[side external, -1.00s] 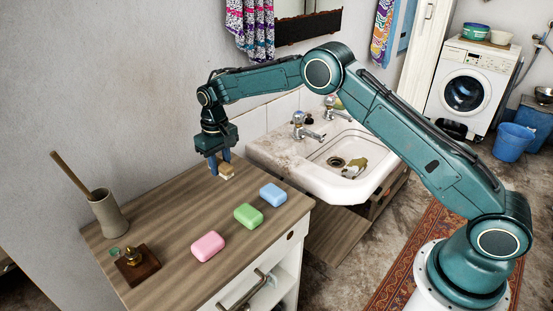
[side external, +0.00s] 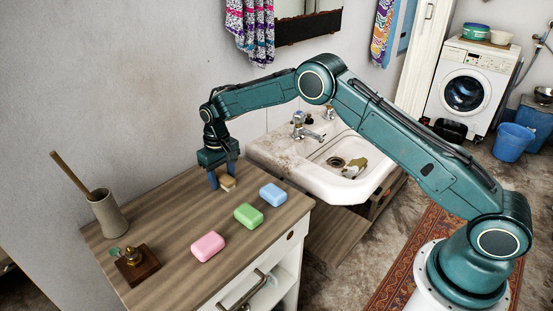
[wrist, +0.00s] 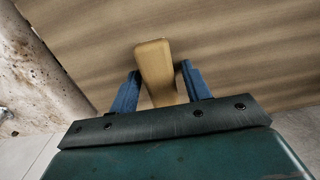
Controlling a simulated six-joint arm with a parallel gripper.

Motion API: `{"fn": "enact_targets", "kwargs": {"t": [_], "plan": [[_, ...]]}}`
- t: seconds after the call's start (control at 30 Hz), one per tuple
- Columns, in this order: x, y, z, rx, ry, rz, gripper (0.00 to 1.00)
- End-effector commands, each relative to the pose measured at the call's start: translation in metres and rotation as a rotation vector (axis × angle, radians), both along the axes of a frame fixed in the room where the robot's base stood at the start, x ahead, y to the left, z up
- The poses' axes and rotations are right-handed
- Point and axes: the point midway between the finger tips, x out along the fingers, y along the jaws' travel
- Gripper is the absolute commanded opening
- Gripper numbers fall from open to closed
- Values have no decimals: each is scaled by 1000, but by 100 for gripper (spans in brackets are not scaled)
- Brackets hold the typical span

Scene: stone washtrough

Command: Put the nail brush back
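The nail brush (side external: 228,184), with a pale wooden back, appears to rest on the wooden counter top (side external: 185,205) near its back edge, by the washbasin. In the wrist view the nail brush (wrist: 156,68) lies between my two blue fingertips, and its bristles are hidden. My gripper (side external: 222,176) points down over it with the fingers spread, one on each side. In the wrist view my gripper (wrist: 161,85) is open, with a narrow gap beside the brush at the right finger.
Blue (side external: 273,194), green (side external: 248,216) and pink (side external: 208,246) soap bars lie in a row in front of the brush. A beige pot with a wooden handle (side external: 107,212) and a wooden block with a brass piece (side external: 134,264) stand left. The washbasin (side external: 330,182) is right.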

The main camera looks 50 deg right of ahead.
Motion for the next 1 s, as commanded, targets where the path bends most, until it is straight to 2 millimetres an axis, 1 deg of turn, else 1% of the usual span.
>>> {"fn": "enact_targets", "kwargs": {"t": [0.37,0.57,0.77,1.0], "plan": [[0,0,2,0,0,0,52],[0,0,12,0,-2,0,52],[1,0,37,0,-3,0,52],[0,0,77,0,-4,0,52]]}}
